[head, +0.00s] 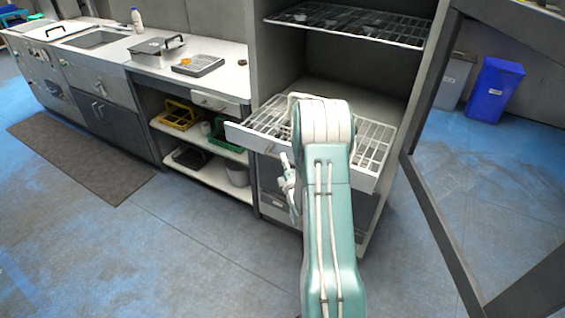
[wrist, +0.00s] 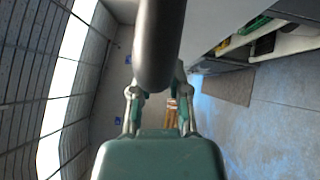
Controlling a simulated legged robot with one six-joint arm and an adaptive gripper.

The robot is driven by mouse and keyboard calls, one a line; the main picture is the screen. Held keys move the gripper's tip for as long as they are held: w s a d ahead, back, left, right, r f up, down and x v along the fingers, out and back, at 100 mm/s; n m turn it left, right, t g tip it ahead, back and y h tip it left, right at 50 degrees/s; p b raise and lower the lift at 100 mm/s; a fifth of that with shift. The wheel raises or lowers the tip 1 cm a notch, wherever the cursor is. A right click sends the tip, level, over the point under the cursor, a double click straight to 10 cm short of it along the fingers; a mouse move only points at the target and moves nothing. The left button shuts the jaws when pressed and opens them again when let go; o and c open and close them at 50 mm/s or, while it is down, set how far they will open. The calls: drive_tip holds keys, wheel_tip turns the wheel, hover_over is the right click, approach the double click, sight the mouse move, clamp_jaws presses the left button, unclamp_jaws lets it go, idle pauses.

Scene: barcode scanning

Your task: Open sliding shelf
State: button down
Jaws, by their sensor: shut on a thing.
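The sliding shelf (head: 374,157) is a white wire rack with a pale front panel, inside a tall grey cabinet. It stands partly pulled out past the cabinet front. My arm crosses the middle of the shelf and hides part of the rack and panel. My gripper (head: 289,181) is at the left of my arm, by the shelf's front. In the wrist view, a dark rounded bar (wrist: 157,45), which looks like the shelf's handle, lies between the fingers. My gripper is shut on it. The exact contact is hidden in the head view.
A second wire shelf (head: 350,23) sits higher in the cabinet. An open door frame (head: 440,215) stands at the right. A counter (head: 225,78) with trays and bins runs left. A blue bin (head: 494,90) is behind the door. The floor in front is clear.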

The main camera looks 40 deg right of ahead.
drive_tip(key=shift+d+f, duration=0.35)
drive_tip(key=shift+d, duration=0.15)
drive_tip(key=c, duration=0.6)
unclamp_jaws()
drive_tip(key=shift+a, duration=0.1)
drive_tip(key=shift+a+r, duration=0.2)
drive_tip(key=shift+a, duration=0.15)
drive_tip(key=v, duration=1.2)
drive_tip(key=shift+w, duration=0.1)
